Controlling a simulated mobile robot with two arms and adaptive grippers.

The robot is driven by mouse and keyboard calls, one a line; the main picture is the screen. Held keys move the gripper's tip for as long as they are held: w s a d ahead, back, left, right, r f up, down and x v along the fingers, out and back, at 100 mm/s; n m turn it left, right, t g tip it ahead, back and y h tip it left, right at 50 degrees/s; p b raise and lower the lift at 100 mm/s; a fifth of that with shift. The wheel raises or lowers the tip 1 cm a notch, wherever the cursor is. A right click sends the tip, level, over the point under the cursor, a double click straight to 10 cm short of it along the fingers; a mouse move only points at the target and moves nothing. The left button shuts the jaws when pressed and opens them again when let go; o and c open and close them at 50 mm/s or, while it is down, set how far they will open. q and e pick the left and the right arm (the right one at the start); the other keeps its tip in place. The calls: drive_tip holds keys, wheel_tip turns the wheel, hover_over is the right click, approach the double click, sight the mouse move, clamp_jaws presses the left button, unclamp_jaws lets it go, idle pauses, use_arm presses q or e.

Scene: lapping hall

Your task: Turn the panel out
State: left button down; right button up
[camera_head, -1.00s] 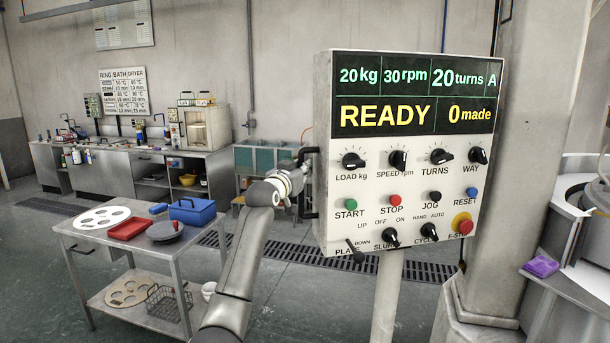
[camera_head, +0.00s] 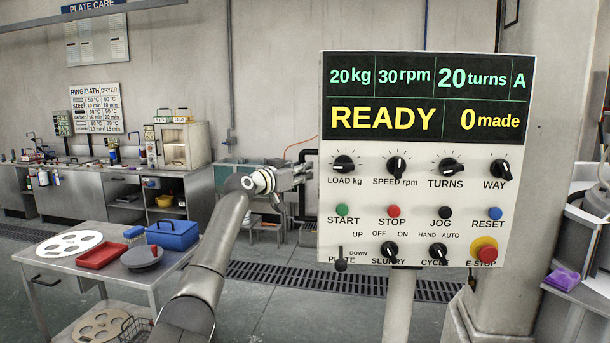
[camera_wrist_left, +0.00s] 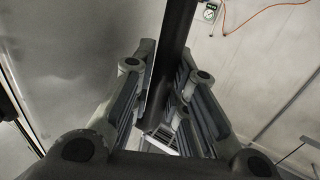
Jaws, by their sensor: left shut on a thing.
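The control panel (camera_head: 425,160) is a pale box on a post, facing me almost squarely. Its screen (camera_head: 428,98) reads READY, 0 made, 20 kg, 30 rpm and 20 turns. A dark bar handle (camera_head: 304,153) stands out from its left edge. My left gripper (camera_head: 299,174) is at that handle, shut on it. In the left wrist view the dark bar (camera_wrist_left: 177,38) runs between the fingers of the left gripper (camera_wrist_left: 168,118). The fingers hide part of the handle. My right gripper is not in view.
A steel cart (camera_head: 52,272) at the left holds a blue box (camera_head: 173,236), a red tray (camera_head: 101,256) and discs. A concrete pillar (camera_head: 545,150) stands close behind the panel's right side. A machine with a purple item (camera_head: 561,277) is at the far right. Floor behind the panel is open.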

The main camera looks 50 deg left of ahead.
use_arm(q)
drive_tip(key=shift+s+a+r, duration=0.15)
drive_tip(key=shift+a+r, duration=0.05)
drive_tip(key=shift+r, duration=0.2)
drive_tip(key=c, duration=1.7)
unclamp_jaws()
drive_tip(key=shift+o, duration=1.4)
drive_tip(key=shift+a+f, duration=0.15)
drive_tip(key=shift+f, duration=0.05)
drive_tip(key=s+d, duration=0.2)
drive_tip(key=s, duration=0.9)
drive_tip(key=shift+s+f, duration=0.2)
drive_tip(key=shift+s, duration=0.05)
drive_tip(key=shift+d, duration=0.1)
